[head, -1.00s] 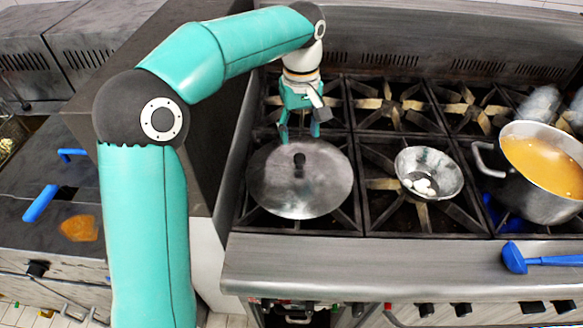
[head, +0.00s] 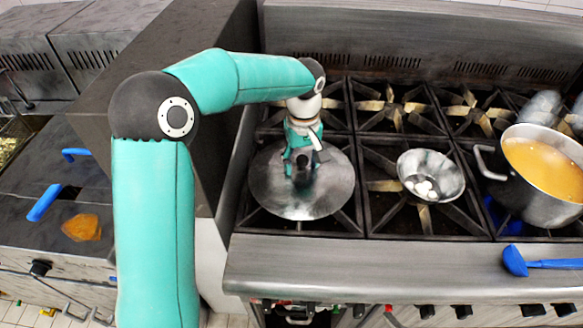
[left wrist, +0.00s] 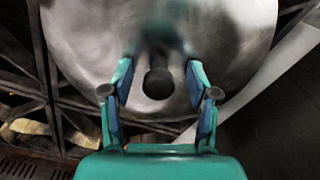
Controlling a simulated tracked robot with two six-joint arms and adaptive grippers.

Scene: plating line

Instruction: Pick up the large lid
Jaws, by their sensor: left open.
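The large lid (head: 305,204) is a round grey metal disc lying on the front left burner of the stove. Its dark knob (head: 304,172) stands at the middle. My left gripper (head: 302,172) is over the lid, fingers pointing down around the knob. In the left wrist view the lid (left wrist: 85,50) fills the upper part, and the knob (left wrist: 158,84) sits between the two spread fingers of the left gripper (left wrist: 159,82). Gaps show on both sides of the knob, so the gripper is open and not holding it. My right gripper is not in view.
A metal bowl (head: 448,172) with white pieces in it stands on the burner to the right. A big pot (head: 535,202) of orange soup is at the far right. A blue ladle (head: 550,264) lies on the stove's front ledge. The back burners (head: 400,108) near the middle are bare.

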